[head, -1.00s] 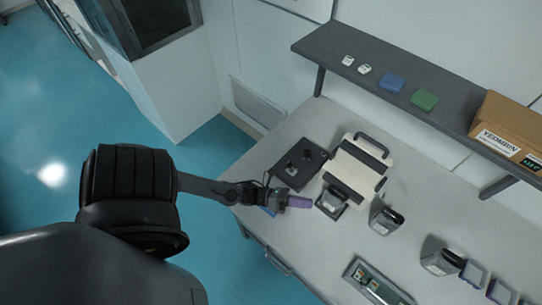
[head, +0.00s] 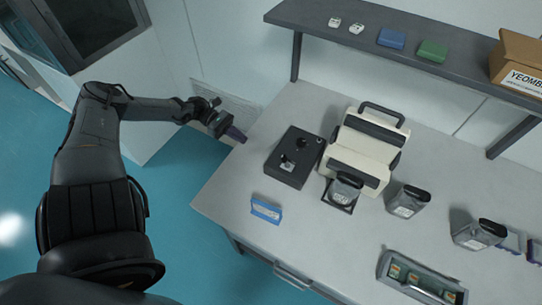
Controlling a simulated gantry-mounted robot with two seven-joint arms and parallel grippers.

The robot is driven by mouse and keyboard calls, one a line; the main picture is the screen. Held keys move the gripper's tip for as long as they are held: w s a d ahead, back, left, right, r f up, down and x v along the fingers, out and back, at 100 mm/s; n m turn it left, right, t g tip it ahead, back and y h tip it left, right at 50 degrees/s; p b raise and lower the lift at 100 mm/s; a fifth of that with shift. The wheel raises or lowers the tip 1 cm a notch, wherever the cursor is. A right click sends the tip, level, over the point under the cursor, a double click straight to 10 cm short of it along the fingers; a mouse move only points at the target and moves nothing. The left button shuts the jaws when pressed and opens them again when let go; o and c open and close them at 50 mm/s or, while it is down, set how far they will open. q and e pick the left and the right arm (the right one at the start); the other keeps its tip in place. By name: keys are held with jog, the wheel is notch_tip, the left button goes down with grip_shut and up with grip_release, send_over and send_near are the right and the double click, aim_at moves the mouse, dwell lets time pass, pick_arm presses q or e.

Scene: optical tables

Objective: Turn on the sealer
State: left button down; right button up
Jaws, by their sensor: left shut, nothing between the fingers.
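A cream machine with a dark handle and dark panels (head: 365,148), which looks like the sealer, stands on the light table. A dark device with a plate (head: 345,188) sits at its front edge. A black box with knobs on top (head: 295,157) lies just left of it. I cannot tell which part is the power switch. My right gripper is not in view.
A small blue-and-white item (head: 266,209) lies near the table's front-left edge. Dark-topped grey devices (head: 408,201) stand to the right, and a grey tray (head: 420,280) is at the front. A dark shelf (head: 430,48) with a cardboard box (head: 520,65) overhangs the back.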

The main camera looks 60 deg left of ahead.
pick_arm(q)
jog(key=shift+d, duration=0.1)
dwell(0.3)
jog(key=b, duration=0.2)
send_near(282, 160)
jog(key=f, duration=0.1)
jog(key=w+f, duration=0.1)
jog(key=f, duration=0.1)
jog(key=d+f, duration=0.1)
jog(key=shift+w+d+f, duration=0.1)
jog(key=shift+w+f, duration=0.15)
jog(key=shift+w, duration=0.05)
jog(key=shift+w+d+r+p, duration=0.35)
jog(key=shift+w+d+r, duration=0.15)
jog(key=shift+d+r, duration=0.3)
jog(key=shift+w+d+r, duration=0.25)
jog(key=shift+w+d, duration=0.15)
jog(key=shift+d, duration=0.25)
